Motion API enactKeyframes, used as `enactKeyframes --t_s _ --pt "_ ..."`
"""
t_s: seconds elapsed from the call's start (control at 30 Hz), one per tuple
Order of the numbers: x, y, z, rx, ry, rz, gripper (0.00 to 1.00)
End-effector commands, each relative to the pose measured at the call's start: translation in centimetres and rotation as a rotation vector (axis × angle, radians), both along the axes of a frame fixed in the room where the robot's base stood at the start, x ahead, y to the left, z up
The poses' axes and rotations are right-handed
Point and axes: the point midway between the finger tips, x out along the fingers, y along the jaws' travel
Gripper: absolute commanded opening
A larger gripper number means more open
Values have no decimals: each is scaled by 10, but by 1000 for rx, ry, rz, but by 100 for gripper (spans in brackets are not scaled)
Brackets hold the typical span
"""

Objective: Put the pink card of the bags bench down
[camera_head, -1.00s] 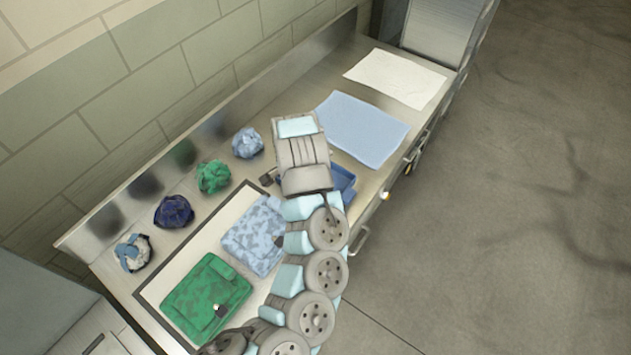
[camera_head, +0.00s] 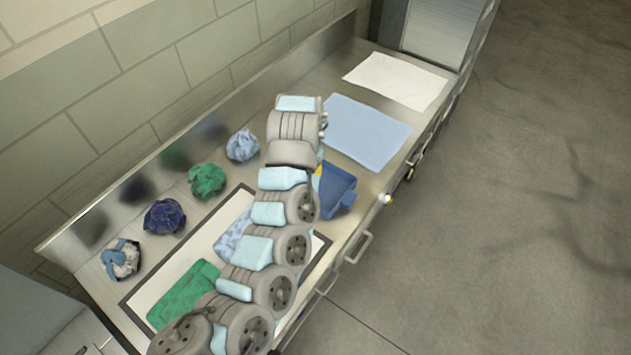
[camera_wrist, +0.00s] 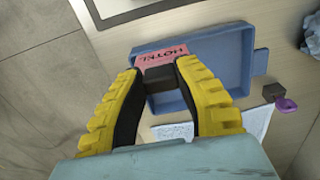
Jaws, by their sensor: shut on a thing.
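The pink card (camera_wrist: 190,52) with dark lettering that looks like "HOTEL" shows in the wrist view, attached to a dark block. My gripper (camera_wrist: 160,78) has its yellow fingers shut on that dark block. The card overlaps the blue tray (camera_wrist: 246,62) in this view; I cannot tell whether it touches the tray or hangs above it. In the head view the tray (camera_head: 340,187) stands near the bench's front edge, partly behind my arm. There the card is hidden, and only a bit of yellow finger shows.
A blue mat (camera_head: 365,130) and a white mat (camera_head: 396,80) lie bare farther along the bench. Several crumpled bundles (camera_head: 165,217) line the back. A green bag (camera_head: 182,292) and a light blue bag (camera_head: 232,236) lie on a framed white board. A purple tag (camera_wrist: 287,104) is right of the tray.

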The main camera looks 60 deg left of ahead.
Motion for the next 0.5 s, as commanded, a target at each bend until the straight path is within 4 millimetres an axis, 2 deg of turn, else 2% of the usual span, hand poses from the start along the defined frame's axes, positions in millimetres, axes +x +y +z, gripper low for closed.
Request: enactKeyframes --t_s 0.37,0.5 --pt "20 18 -11 4 1 -1 0" --pt "25 20 -24 -1 2 -2 0"
